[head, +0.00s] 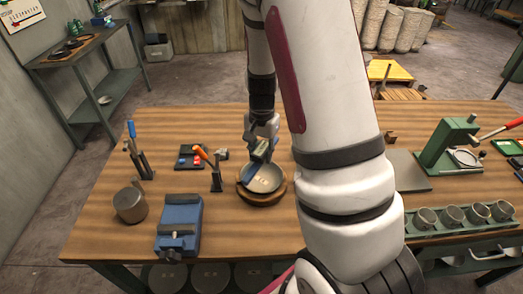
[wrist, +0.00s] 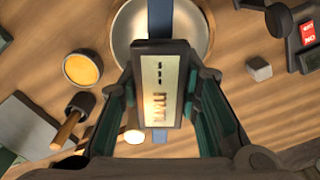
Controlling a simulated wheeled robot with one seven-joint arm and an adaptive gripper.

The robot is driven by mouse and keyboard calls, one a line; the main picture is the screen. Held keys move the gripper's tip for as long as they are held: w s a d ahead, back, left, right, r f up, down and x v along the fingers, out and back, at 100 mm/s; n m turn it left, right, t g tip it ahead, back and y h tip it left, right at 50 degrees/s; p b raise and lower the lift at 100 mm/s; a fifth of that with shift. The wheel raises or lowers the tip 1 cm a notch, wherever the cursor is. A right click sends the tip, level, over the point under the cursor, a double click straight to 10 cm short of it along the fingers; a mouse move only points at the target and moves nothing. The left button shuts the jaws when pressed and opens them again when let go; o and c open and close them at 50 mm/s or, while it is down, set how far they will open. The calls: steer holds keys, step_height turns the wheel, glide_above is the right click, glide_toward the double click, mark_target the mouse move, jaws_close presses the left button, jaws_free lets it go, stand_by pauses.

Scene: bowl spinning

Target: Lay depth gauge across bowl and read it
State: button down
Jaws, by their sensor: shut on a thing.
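The shallow metal bowl (head: 266,184) sits in a round wooden holder (head: 264,200) near the table's middle. Part of its inside also shows at the top of the wrist view (wrist: 128,30). My gripper (head: 262,148) is over the bowl's far side, shut on the depth gauge (head: 250,172). In the wrist view my gripper (wrist: 162,95) has a finger on each side of the gauge's dark body (wrist: 178,50). The gauge's pale display shows dashes and "mm", no number. Its blue beam (wrist: 160,18) reaches over the bowl. I cannot tell whether it touches the rim.
A blue vise (head: 179,226) and a metal cylinder (head: 130,204) stand to the left. An orange-handled tool in a stand (head: 214,170) is close left of the bowl. A green press (head: 450,145) and a rack of cups (head: 450,218) are to the right. My arm hides the middle right.

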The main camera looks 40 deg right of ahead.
mark_target(262, 148)
steer(key=shift+f+b, duration=1.15)
steer(key=shift+f, duration=2)
steer(key=shift+f, duration=0.25)
steer(key=c, duration=1.1)
jaws_free()
step_height(262, 148, up, 12)
